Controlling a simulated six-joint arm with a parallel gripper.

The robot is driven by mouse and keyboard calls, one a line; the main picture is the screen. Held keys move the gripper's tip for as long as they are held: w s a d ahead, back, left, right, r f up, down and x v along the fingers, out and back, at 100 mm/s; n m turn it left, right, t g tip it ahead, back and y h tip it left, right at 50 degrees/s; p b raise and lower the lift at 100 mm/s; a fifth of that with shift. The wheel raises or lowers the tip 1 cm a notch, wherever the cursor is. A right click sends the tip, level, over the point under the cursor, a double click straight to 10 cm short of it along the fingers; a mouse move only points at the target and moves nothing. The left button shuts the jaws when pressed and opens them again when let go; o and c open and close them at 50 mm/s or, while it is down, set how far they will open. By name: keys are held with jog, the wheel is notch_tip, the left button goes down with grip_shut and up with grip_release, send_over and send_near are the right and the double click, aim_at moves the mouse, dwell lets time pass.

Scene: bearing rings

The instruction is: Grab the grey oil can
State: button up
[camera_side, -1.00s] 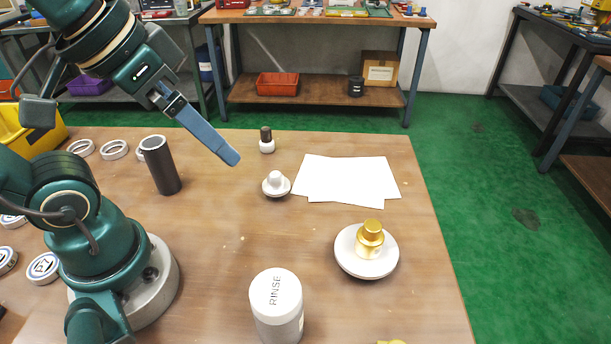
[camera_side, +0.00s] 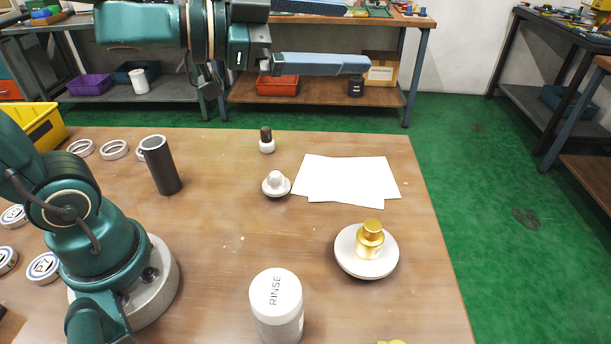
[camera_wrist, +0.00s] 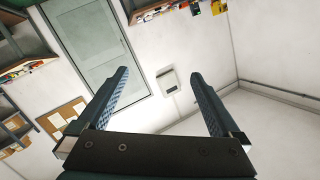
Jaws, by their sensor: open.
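I cannot identify a grey oil can with certainty in either view. In the side view a small pale grey-white, knobbed object (camera_side: 275,182) stands on a small round white base on the table, left of the white sheets. A dark grey cylinder (camera_side: 162,168) stands slightly tilted in the picture near the rings. My gripper (camera_side: 357,36) is raised high above the table's far edge, level, pointing right and away from all these objects. It is open and empty. In the wrist view its two blue fingers (camera_wrist: 160,73) are wide apart, facing a wall and door.
A RINSE jar (camera_side: 277,308) stands at the front. A gold-capped bottle (camera_side: 370,238) sits on a white dish (camera_side: 350,262). White rings (camera_side: 114,150) and a yellow bin (camera_side: 38,130) are left.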

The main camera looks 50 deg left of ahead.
jog(key=s+d+f+m+g+h, duration=0.5)
jog(key=s+d+m+g+h, duration=0.1)
jog(key=s+d+g, duration=0.1)
jog(key=m+g+h, duration=0.1)
jog(key=m+g, duration=0.1)
jog(key=g, duration=0.6)
send_over(294, 332)
jog(key=a, duration=0.5)
notch_tip(294, 332, down, 3)
notch_tip(294, 332, down, 17)
jog(key=shift+d+f, duration=0.1)
jog(key=shift+x, duration=2.55)
grip_shut()
